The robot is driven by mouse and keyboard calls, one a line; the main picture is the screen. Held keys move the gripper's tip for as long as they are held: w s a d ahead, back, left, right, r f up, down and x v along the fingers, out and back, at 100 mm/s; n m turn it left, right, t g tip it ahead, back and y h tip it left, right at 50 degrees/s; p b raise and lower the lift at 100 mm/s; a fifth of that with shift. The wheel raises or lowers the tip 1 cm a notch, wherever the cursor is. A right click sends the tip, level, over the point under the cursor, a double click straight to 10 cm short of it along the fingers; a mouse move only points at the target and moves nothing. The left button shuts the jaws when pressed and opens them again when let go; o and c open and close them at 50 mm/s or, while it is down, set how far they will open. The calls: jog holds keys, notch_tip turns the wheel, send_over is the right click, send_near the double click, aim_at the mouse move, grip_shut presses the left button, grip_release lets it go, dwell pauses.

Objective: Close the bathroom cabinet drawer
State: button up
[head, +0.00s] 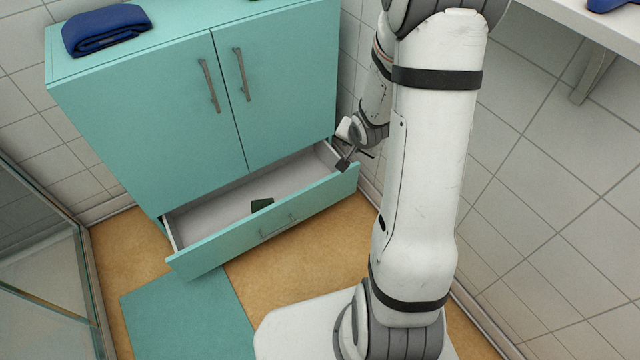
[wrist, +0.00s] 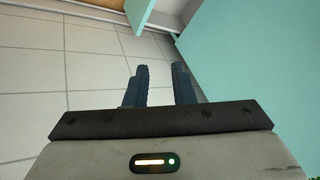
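The teal bathroom cabinet (head: 175,120) stands against the tiled wall with its two upper doors shut. Its bottom drawer (head: 225,251) is pulled well out, showing a white interior and a small dark green item (head: 262,205) lying inside. In the wrist view, part of what looks like the drawer (wrist: 138,12) shows at the top, and the cabinet side (wrist: 255,60) fills the right. My gripper (head: 354,160) is near the drawer's right end; contact cannot be told. The wrist view shows its two dark fingers (wrist: 161,68) apart with nothing between them.
A folded blue towel (head: 105,30) lies on the cabinet top. A teal mat (head: 190,315) lies on the tan floor before the drawer. A glass panel (head: 40,270) stands at left. A white shelf (head: 590,25) juts from the tiled right wall.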

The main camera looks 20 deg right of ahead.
jog(key=f+m+b, duration=0.1)
jog(key=f+b, duration=0.1)
jog(key=f, duration=0.4)
jog(key=w+f+m+y+b, duration=0.1)
jog(key=f+b, duration=0.1)
jog(key=f, duration=0.4)
jog(key=f+m+t+b, duration=0.1)
jog(key=f+b, duration=0.1)
jog(key=f, duration=0.4)
jog(key=shift+w+d+y+b, duration=0.15)
jog(key=shift+d+y+b, duration=0.15)
jog(key=shift+d+y, duration=0.1)
grip_shut()
jog(key=m+t+y+b, duration=0.1)
jog(key=m+y+b, duration=0.15)
jog(key=b, duration=0.65)
send_near(321, 187)
notch_tip(321, 187, down, 4)
jog(key=w, duration=0.1)
jog(key=w+a+h+b, duration=0.1)
jog(key=shift+w+a+f+m, duration=0.25)
jog(key=shift+w+f, duration=0.05)
jog(key=shift+f, duration=0.1)
jog(key=shift+w+a+r+b, duration=0.15)
jog(key=shift+w+b, duration=0.15)
jog(key=shift+w, duration=0.25)
